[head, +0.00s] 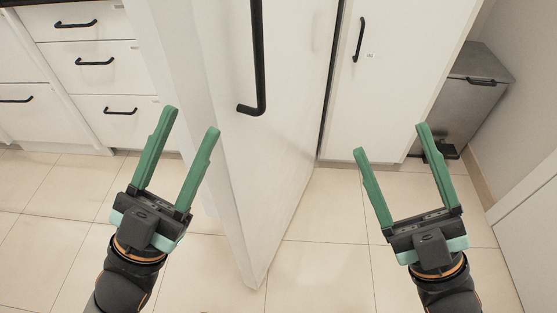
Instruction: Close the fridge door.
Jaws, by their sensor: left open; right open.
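The fridge door (275,130) is a tall white panel in the middle of the head view. It stands open, swung out towards me, with its lower free corner low in the picture. A long black handle (260,60) runs down its face. My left gripper (190,120) is open and empty, left of the door's edge; I cannot tell whether it touches the door. My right gripper (389,139) is open and empty, to the right of the door and apart from it. The inside of the fridge is hidden.
White drawers (105,67) with black handles stand at the left. A white cabinet door (395,75) is behind the fridge door on the right. A grey metal bin (465,95) stands in the right corner. The tiled floor (320,260) is clear between my arms.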

